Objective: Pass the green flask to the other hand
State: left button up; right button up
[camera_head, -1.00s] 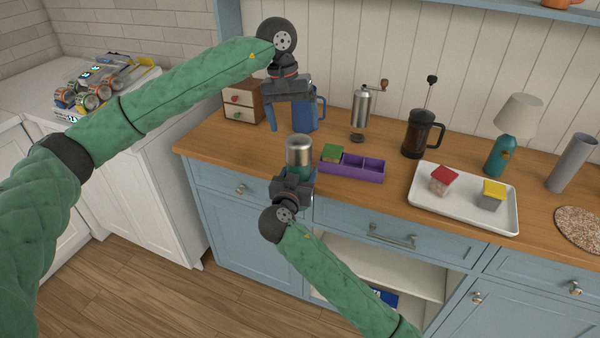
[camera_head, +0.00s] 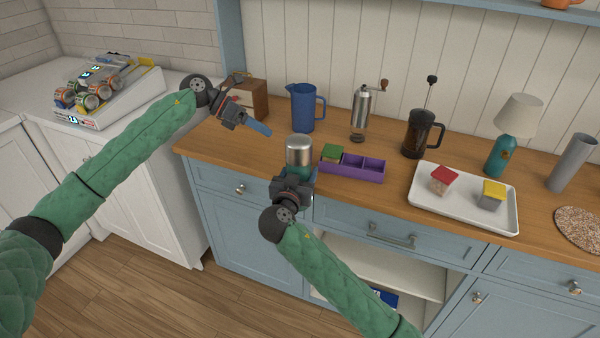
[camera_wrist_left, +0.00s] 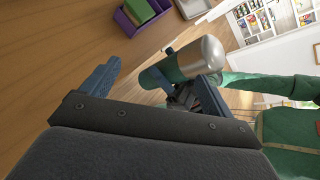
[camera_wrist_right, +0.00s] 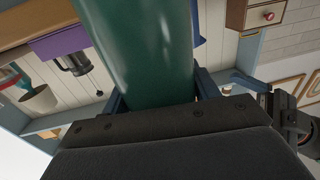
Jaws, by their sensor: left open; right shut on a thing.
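The green flask (camera_head: 297,173) with a silver cap (camera_head: 299,150) stands upright in my right gripper (camera_head: 294,182), in front of the counter edge. In the right wrist view its green body (camera_wrist_right: 145,45) runs up between the fingers. The flask's silver cap also shows in the left wrist view (camera_wrist_left: 201,56), beyond the left fingers. My left gripper (camera_head: 262,128) is open and empty, up and left of the flask, its blue finger pointing toward it. A gap separates them in the head view.
Behind the flask are a purple divided box (camera_head: 352,173) with a green-topped block (camera_head: 332,152), a blue pitcher (camera_head: 302,108) and a small drawer box (camera_head: 247,98). A white tray (camera_head: 462,220) with two blocks lies to the right, near a French press (camera_head: 418,135).

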pick_arm(q)
jog(key=s+d+r+n+t+h, duration=0.1)
jog(key=s+d+n+t+h, duration=0.35)
jog(key=n+h, duration=0.3)
jog(key=s+a+f+n+t+y, duration=0.25)
jog(key=s+f+n+y, duration=0.3)
jog(key=f+n, duration=0.5)
jog(key=s+a+f+n+t+y, duration=0.2)
jog(key=s+f+n+t+y, duration=0.2)
jog(key=f+n+y, duration=0.6)
jog(key=s+a+f+n+t+y, duration=0.35)
jog(key=f+n, duration=0.55)
jog(key=n, duration=0.4)
jog(key=s+f+n+g, duration=0.1)
jog(key=s+f+g, duration=0.3)
jog(key=s, duration=0.7)
jog(key=s+d+f+n+g, duration=0.1)
jog(key=s+f+g, duration=0.3)
jog(key=s, duration=0.7)
jog(key=s+d+f+n+g+h, duration=0.1)
jog(key=s+f+n+g, duration=0.2)
jog(key=s+f, duration=0.3)
jog(key=s+g, duration=0.1)
jog(key=s, duration=0.4)
